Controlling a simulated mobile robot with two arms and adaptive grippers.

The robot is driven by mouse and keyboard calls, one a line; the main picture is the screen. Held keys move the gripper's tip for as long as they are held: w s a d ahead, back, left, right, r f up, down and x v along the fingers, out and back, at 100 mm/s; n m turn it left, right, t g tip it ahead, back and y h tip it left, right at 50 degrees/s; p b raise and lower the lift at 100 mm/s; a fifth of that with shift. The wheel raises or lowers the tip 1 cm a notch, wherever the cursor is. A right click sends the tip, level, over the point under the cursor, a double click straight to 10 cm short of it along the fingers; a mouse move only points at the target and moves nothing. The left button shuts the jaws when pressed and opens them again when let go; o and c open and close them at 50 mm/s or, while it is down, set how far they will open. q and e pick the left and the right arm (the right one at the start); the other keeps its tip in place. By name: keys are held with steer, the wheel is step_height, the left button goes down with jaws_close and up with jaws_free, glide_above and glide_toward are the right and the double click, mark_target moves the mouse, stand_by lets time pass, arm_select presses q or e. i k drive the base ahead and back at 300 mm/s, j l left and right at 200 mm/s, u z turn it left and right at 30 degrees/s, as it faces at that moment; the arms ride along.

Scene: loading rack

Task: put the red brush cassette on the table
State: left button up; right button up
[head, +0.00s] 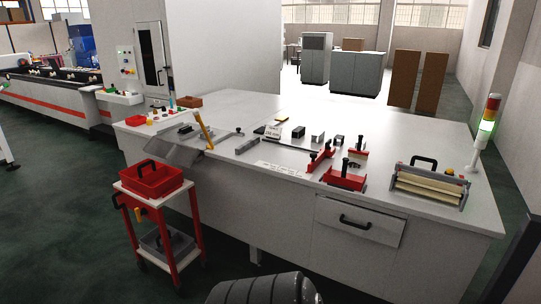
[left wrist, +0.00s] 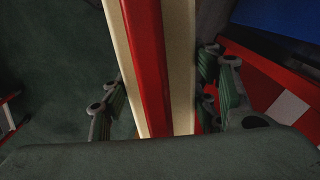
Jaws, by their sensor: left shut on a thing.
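In the left wrist view, a long red piece with cream strips along both sides, which I take for the red brush cassette (left wrist: 148,60), runs from the top edge down between the fingers. My left gripper (left wrist: 165,105) is shut on it, with green padded fingers on either side. The cassette's ends are out of view. The table (head: 240,188) is a large white workbench across the middle of the head view. Neither gripper shows in the head view, and my right gripper is in no view.
On the table are a grey cassette frame with cream rollers (head: 430,186), red clamp fixtures (head: 345,178), small blocks and a grey sloped plate (head: 172,152). A red trolley (head: 153,195) stands at the front left. A red structure (left wrist: 265,75) is close right of the gripper.

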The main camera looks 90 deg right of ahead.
mark_target(276, 154)
steer(key=l+z, duration=0.1)
steer(key=z, duration=0.85)
steer(key=i+l+z, duration=0.1)
steer(key=z, duration=0.85)
steer(key=i+z, duration=0.15)
steer(key=z, duration=0.25)
steer(key=i+l+z, duration=0.1)
steer(key=z, duration=0.3)
steer(key=i+j+z, duration=0.1)
steer(key=i+z, duration=0.25)
steer(key=z, duration=0.4)
steer(key=i+j, duration=0.05)
